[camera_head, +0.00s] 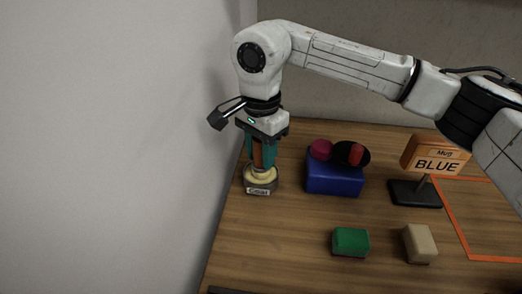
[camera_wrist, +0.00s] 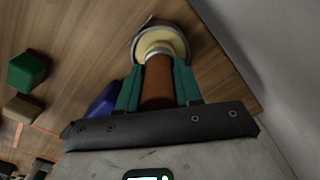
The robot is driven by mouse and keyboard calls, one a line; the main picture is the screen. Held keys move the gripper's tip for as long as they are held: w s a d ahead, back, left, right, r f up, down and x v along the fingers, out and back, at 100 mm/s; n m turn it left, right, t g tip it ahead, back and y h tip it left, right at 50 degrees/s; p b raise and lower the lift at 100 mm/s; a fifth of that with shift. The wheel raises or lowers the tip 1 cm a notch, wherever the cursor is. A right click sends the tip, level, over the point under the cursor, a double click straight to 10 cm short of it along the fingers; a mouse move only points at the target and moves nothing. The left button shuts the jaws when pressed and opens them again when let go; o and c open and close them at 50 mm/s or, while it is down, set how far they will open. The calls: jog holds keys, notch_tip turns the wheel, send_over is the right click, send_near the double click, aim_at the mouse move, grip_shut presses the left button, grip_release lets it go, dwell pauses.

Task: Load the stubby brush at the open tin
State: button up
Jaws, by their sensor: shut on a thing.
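The stubby brush, with a brown handle (camera_head: 258,154) and a pale lower end, is held upright between the teal fingers of my gripper (camera_head: 262,163). In the wrist view the brush handle (camera_wrist: 157,84) lies between both fingers of my gripper (camera_wrist: 157,72). The open tin (camera_head: 261,189) stands on the table near its left edge, with a small label on its front. The brush's lower end is at the tin's mouth, over pale yellow contents. The tin's rim (camera_wrist: 186,45) also shows in the wrist view. How deep the bristles sit is hidden.
A blue block (camera_head: 334,180) bears a dark disc and red pieces, right of the tin. Green (camera_head: 351,242) and beige (camera_head: 419,244) blocks lie in front. A wall is close on the left.

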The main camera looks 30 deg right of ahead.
jog(key=shift+r+p, duration=1.75)
jog(key=shift+r, duration=1.6)
